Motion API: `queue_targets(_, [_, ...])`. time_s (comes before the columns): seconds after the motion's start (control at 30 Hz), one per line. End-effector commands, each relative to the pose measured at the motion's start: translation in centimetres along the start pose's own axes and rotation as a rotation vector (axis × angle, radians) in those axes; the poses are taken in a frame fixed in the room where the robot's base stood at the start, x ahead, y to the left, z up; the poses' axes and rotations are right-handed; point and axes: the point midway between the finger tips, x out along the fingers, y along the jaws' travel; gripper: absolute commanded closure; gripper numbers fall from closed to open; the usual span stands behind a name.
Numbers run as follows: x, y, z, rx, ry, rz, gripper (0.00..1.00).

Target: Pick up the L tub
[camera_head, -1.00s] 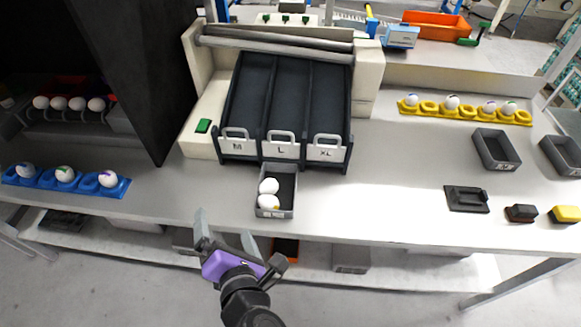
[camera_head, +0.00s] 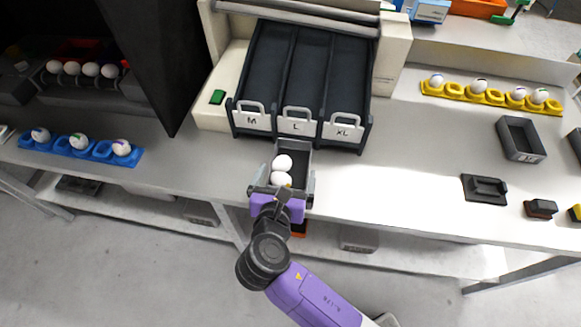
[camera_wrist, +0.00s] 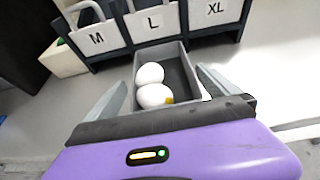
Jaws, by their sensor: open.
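The L tub (camera_head: 299,156) is a small grey open box on the table in front of the lane labelled L. Two white eggs (camera_head: 282,170) lie in its left side; the egg nearer me has a yellow mark. The tub also shows in the wrist view (camera_wrist: 187,72), straight ahead of the jaws. My gripper (camera_head: 281,190), purple with grey fingers, is open at the tub's near end. In the wrist view my fingers (camera_wrist: 160,95) stand to the left and right of the tub's near part. Whether they touch its walls I cannot tell.
The sorter's dark lanes (camera_head: 297,75), labelled M, L and XL, stand right behind the tub. A blue egg tray (camera_head: 98,150) lies left, a yellow egg tray (camera_head: 460,92) right. A grey tub (camera_head: 507,128) stands at right. The table beside the tub is clear.

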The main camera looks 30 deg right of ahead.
Motion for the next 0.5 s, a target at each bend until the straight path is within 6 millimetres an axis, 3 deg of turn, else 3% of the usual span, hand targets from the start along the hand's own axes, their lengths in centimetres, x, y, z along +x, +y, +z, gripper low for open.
queue_targets(0.33, [4.2, -0.3, -0.1, 0.001, 0.0, -0.001, 0.0])
queue_targets(0.5, [5.2, -0.3, -0.1, 0.0, 0.001, 0.001, 0.0])
